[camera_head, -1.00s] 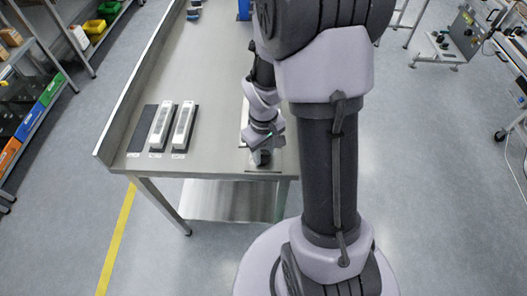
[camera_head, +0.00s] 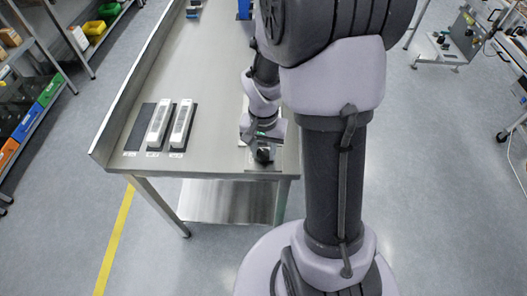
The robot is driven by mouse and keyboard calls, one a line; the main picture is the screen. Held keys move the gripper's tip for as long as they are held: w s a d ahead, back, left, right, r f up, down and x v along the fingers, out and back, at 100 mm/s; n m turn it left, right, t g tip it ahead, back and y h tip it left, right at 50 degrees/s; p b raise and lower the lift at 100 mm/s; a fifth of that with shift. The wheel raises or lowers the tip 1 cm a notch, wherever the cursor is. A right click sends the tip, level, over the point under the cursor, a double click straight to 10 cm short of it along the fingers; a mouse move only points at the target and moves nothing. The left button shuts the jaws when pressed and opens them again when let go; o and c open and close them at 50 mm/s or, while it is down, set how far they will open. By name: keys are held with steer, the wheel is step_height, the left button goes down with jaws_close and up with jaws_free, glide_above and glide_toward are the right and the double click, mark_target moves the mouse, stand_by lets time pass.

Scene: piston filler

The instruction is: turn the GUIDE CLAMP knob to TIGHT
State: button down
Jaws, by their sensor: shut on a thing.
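My gripper (camera_head: 263,147) is small in the view and points down at the front right end of the steel bench. It is shut on a dark knob (camera_head: 264,156), which I take for the GUIDE CLAMP knob. The knob sits on a pale plate (camera_head: 262,168) near the bench's front edge. My wrist and fingers hide much of the knob, and its lettering and pointer cannot be read from here.
The steel bench (camera_head: 205,80) has a raised rim on its left. Two white long parts, one (camera_head: 158,125) beside the other (camera_head: 181,125), lie on dark mats at the left. A blue item (camera_head: 244,9) stands at the back. The bench middle is clear.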

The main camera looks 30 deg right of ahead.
mark_target(263, 153)
steer(key=m+b, duration=0.1)
steer(key=m, duration=0.3)
steer(key=shift+m+b, duration=0.5)
steer(key=shift+m, duration=1)
steer(key=c, duration=0.9)
jaws_free()
steer(key=shift+c, duration=0.2)
steer(key=shift+r, duration=0.15)
step_height(263, 153, up, 17)
steer(key=p, duration=0.7)
steer(key=shift+p, duration=0.3)
steer(key=shift+r, duration=0.1)
